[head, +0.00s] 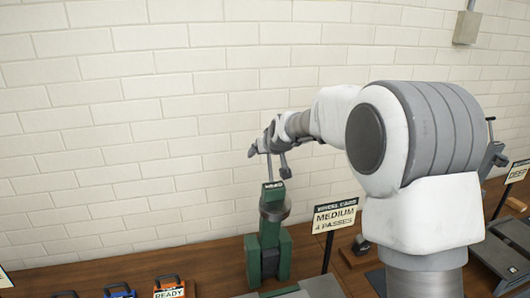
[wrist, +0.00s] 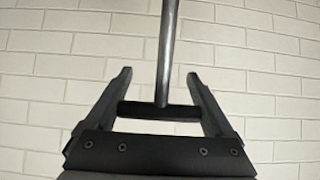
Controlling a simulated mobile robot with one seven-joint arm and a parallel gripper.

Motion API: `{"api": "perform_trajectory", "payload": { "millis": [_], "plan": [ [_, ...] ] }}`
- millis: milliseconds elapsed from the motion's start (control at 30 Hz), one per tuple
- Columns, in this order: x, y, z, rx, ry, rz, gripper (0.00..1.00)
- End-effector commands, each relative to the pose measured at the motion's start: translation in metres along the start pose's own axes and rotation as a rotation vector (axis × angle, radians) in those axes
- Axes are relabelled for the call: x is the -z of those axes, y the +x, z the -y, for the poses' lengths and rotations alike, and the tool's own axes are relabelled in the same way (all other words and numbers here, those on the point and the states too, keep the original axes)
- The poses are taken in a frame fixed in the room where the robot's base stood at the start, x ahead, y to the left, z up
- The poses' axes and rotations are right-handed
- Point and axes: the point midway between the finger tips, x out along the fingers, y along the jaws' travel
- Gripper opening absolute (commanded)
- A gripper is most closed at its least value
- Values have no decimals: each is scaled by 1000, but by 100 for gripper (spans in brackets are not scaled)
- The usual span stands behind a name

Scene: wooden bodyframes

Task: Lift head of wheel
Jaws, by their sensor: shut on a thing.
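A green wheel machine (head: 266,252) stands on the wooden bench. Its head (head: 272,190) has a dark label on top, and a grey round part sits just below it. A thin metal rod (head: 268,168) rises from the head. In the wrist view the rod (wrist: 167,50) ends in a dark crossbar handle (wrist: 160,111). My gripper (head: 267,155) is above the head at the rod's upper end. In the wrist view its fingers (wrist: 158,73) stand at the two ends of the crossbar and are shut on it. Whether the head is raised is hard to tell.
A sign (head: 335,215) reading "MEDIUM 4 PASSES" stands right of the machine. Several small items, one tagged "READY" (head: 170,288), lie at the front left. Another grey machine (head: 494,158) stands at the right, partly behind my arm. A white brick wall (head: 150,120) is close behind.

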Motion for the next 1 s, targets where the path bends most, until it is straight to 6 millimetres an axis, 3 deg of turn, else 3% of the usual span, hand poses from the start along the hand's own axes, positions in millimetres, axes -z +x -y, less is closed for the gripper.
{"api": "perform_trajectory", "payload": {
  "millis": [33,400,433,467,767,1000],
  "plan": [
    [-12,6,0,2,1,24,0],
    [-12,6,0,2,0,24,0],
    [-12,6,0,2,0,24,93],
    [-11,5,0,2,0,23,98],
    [-6,1,0,1,0,11,100],
    [-4,-23,0,1,0,6,100]
  ]
}}
